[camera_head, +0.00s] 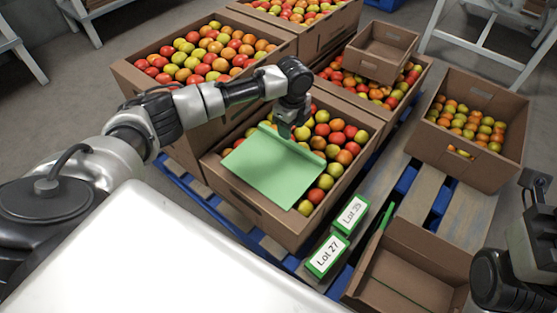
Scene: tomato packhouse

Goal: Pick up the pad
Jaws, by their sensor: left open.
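The pad (272,168) is a flat, light green sheet lying on tomatoes in the near middle cardboard box (252,205). It covers the left and front part of the fruit and reaches the box's front rim. My left gripper (288,126) is open and points down at the pad's far edge, close above it. I cannot tell whether its fingers touch the pad. Part of my right arm shows at the right edge, with what seems to be its gripper (536,186), cut off by the frame and away from the pad.
Tomato-filled boxes stand behind, one with a small empty box (381,52) on top. A part-filled box (470,128) is at right, an empty box (420,262) at front right. Lot 25 (351,214) and Lot 27 (327,256) signs stand beside the blue pallet. A white surface (150,255) fills the foreground.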

